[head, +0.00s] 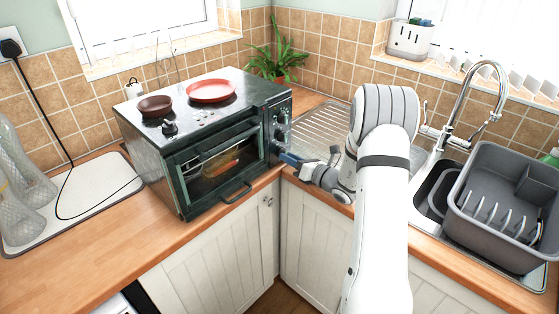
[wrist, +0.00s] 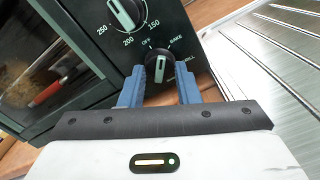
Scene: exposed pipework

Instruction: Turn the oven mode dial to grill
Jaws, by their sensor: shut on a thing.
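The dark green countertop oven (head: 190,170) stands in the corner, with a column of dials on the right of its front. In the wrist view the oven mode dial (wrist: 160,66) is a round black knob with a pale raised grip, marked OFF, BAKE and a partly hidden label ending in "ILL". Its grip stands nearly upright in the picture, roughly between OFF and BAKE; its exact setting is hard to tell. My gripper (wrist: 160,88) has its blue fingers on either side of the dial, shut on it. In the head view my gripper (head: 285,159) reaches the oven's lower right front.
A temperature dial (wrist: 126,12) sits just above the mode dial. The oven door (head: 222,165) with its handle is left of my gripper. A metal draining surface (head: 312,136) lies to the right. A grey dish rack (head: 490,225) stands by the sink. Two pans rest on the oven.

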